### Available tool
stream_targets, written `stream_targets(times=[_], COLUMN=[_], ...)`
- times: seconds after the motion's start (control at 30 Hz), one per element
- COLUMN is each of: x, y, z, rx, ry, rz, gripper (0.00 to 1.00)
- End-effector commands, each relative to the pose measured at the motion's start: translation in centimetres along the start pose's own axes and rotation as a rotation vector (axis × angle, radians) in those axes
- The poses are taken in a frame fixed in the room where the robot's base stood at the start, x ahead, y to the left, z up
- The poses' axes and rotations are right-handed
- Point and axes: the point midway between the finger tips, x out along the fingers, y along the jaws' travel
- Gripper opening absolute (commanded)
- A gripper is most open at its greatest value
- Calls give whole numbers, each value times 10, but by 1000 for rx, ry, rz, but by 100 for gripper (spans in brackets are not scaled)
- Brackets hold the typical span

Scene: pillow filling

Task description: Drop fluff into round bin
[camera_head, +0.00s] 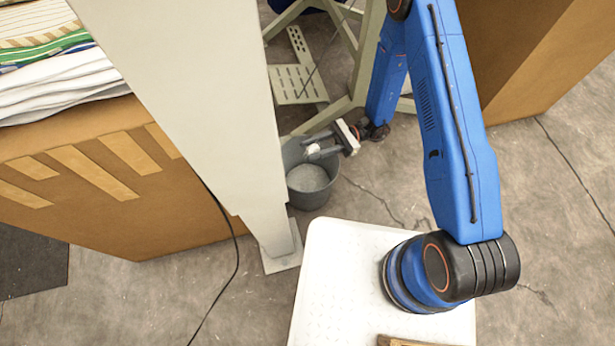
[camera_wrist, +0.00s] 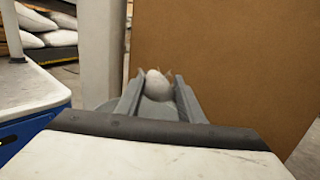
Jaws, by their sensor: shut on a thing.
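The round bin (camera_head: 310,183) is a grey bucket on the floor, beside the foot of a pale column. My gripper (camera_head: 314,152) is over the bin's opening in the head view. It is shut on a small white tuft of fluff (camera_wrist: 158,84), which sits between the two grey fingers in the wrist view. The fluff also shows as a small pale spot at the fingertips in the head view (camera_head: 312,149). The fingers hide part of the bin's far rim. A dull grey shape below the fingers in the wrist view is only partly visible.
A pale column (camera_head: 215,110) stands close to the left of the bin. A pale metal frame (camera_head: 345,100) is behind it. A cardboard box (camera_head: 110,200) with folded fabric is at left, another box (camera_head: 545,60) at right. A cable lies on the floor.

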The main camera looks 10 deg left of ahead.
Motion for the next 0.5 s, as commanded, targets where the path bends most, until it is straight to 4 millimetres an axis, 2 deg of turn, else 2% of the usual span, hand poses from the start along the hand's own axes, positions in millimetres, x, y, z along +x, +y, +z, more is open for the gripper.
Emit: stream_targets(times=[0.2, 0.5], x=[-1, -2], y=[0, 0], z=[-12, -14], rx=[-1, -1], ry=[0, 0], rz=[0, -1], gripper=[9, 9])
